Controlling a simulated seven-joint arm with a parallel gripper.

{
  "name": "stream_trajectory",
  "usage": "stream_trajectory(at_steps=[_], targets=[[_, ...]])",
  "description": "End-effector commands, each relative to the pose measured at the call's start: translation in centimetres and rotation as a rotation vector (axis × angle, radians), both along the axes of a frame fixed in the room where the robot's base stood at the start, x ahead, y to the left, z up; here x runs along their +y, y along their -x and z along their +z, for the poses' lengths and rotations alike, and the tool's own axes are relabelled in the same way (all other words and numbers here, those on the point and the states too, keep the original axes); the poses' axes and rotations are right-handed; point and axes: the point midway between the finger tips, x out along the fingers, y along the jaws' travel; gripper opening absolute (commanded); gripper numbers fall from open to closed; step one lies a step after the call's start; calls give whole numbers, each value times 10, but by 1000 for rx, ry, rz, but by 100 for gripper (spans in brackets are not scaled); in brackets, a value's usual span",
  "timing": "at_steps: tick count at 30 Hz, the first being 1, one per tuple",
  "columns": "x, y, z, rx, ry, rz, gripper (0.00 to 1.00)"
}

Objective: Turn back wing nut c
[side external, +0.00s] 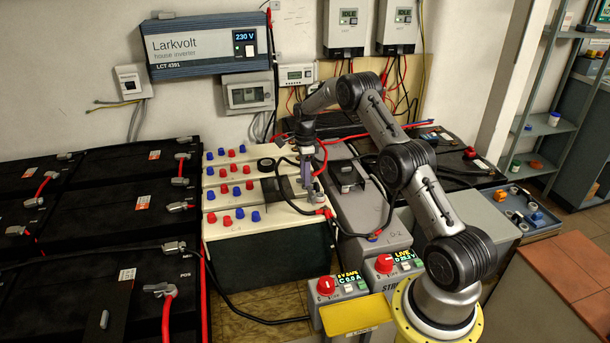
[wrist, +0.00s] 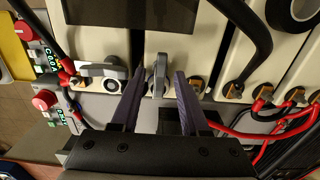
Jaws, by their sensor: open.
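My gripper (wrist: 159,80) is open, pointing down, with two dark purple fingers. In the wrist view a grey upright wing nut (wrist: 160,68) stands between the fingertips, with a gap on each side. Its letter cannot be read, so I cannot tell if it is c. A second round grey fitting with a pale flat arm (wrist: 114,76) lies to the left, outside the fingers. In the side external view my gripper (side external: 307,172) is low over the right end of the cream batteries (side external: 285,208); the wing nut there is too small to make out.
Black cables and a black ring (side external: 265,165) lie on the cream batteries. A grey battery (side external: 372,205) stands to their right. In front are two boxes with red knobs (side external: 326,287) (side external: 384,263), displays reading C 0.0 A and LIVE. Red cables (wrist: 265,135) run right of my fingers.

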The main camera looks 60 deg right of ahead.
Motion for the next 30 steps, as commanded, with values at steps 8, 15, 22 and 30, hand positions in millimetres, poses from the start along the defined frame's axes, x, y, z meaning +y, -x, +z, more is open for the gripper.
stream_trajectory(at_steps=[8,15,22,30], targets=[[0,0,0,0,0,0,0],[0,0,1,0,0,0,0],[0,0,1,0,0,24,0],[0,0,1,0,0,161,0]])
